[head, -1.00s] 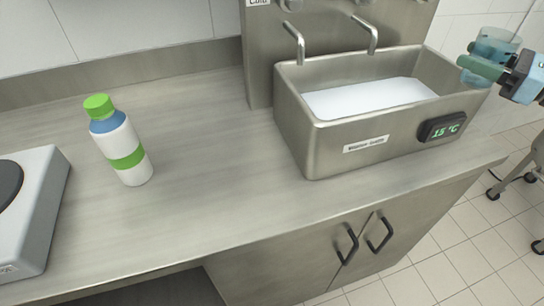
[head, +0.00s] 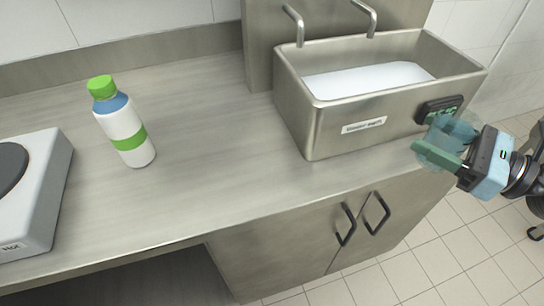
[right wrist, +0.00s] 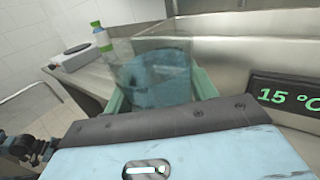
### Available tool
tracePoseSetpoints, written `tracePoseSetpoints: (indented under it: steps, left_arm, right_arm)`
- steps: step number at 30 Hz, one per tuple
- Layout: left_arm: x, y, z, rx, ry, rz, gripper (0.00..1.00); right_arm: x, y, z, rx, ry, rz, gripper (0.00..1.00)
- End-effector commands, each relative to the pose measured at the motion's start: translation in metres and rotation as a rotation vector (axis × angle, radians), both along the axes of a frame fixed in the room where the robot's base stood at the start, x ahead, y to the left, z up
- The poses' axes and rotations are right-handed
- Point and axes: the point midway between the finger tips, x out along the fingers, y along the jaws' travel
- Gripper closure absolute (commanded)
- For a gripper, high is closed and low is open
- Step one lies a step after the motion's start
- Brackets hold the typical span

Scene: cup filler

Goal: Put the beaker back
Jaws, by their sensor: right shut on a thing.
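The beaker (head: 459,131) is a see-through, bluish vessel at the right in the head view. My right gripper (head: 443,150), with green fingers, is shut on it and holds it in front of the basin's right front corner, clear of the counter's front edge. In the right wrist view the beaker (right wrist: 158,78) sits between the green fingers (right wrist: 160,92) and looks bluish inside. I cannot tell how full it is. My left gripper is not in view.
A steel basin (head: 300,125) with white contents and taps above stands on the counter (head: 215,180); its display (head: 438,108) is close to the beaker. A green-capped bottle (head: 122,125) and a hotplate (head: 45,200) stand left. The counter between bottle and basin is clear.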

Motion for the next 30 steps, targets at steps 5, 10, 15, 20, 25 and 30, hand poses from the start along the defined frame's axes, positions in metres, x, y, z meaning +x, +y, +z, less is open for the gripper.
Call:
tracePoseSetpoints:
  steps: [5,10,15,20,25,30]
  left_arm:
    - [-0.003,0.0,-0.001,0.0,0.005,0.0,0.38]
    - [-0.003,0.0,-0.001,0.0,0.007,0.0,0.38]
    - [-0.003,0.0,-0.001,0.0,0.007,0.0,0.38]
    - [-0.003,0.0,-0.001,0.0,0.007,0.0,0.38]
    - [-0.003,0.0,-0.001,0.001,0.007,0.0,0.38]
    - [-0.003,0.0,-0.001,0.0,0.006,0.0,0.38]
  right_arm:
    - [-0.031,0.023,-0.021,0.001,0.004,0.021,0.72]
    - [-0.057,0.043,-0.037,0.001,0.003,0.037,0.72]
    - [-0.058,0.044,-0.032,0.009,-0.018,0.045,0.72]
    - [-0.058,0.045,-0.03,0.01,-0.027,0.051,0.72]
    - [-0.057,0.044,-0.031,0.008,-0.025,0.047,0.72]
    - [-0.056,0.043,-0.034,0.005,-0.009,0.037,0.72]
